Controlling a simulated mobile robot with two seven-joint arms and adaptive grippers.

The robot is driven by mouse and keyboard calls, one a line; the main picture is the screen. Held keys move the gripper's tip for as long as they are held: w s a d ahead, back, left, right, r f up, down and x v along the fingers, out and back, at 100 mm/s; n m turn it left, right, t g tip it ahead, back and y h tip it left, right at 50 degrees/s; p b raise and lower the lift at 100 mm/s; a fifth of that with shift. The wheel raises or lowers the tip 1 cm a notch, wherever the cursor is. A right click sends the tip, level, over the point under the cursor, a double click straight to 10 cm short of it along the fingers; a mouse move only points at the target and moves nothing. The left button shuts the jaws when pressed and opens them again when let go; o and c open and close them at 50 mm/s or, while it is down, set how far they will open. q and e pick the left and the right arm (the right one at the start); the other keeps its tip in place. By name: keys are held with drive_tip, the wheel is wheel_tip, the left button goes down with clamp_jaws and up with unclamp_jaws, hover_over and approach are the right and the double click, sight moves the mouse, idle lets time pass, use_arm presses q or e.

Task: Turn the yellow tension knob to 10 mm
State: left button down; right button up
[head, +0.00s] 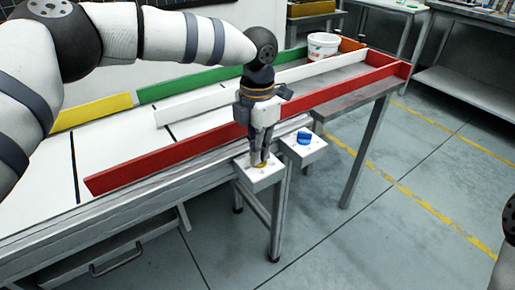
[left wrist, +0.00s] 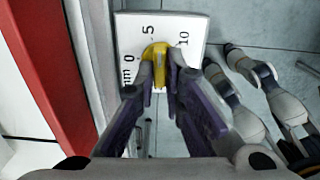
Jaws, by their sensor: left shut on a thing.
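The yellow tension knob (left wrist: 160,52) sits on a white plate (left wrist: 190,26) marked 0, 5 and 10 mm. In the left wrist view its raised grip runs roughly up the picture, with its far end near the 5 and left of the 10; the exact reading is hard to tell. My left gripper (head: 259,160) points down over the white knob box (head: 262,178) at the table's front edge. Its fingers are shut on the yellow knob and partly hide it. My right gripper is not seen.
A blue knob (head: 304,138) stands on another white box to the right. A red rail (head: 170,160) runs along the table just behind the yellow knob. A white tub (head: 323,46) stands at the far end. The floor in front is clear.

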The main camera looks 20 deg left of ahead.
use_arm(q)
drive_tip(key=m, duration=0.4)
drive_tip(key=shift+a+m, duration=0.1)
drive_tip(key=shift+m, duration=0.2)
drive_tip(key=shift+w+m, duration=0.1)
drive_tip(key=shift+m, duration=1.8)
drive_tip(key=c, duration=1.7)
unclamp_jaws()
wheel_tip(320, 180, up, 12)
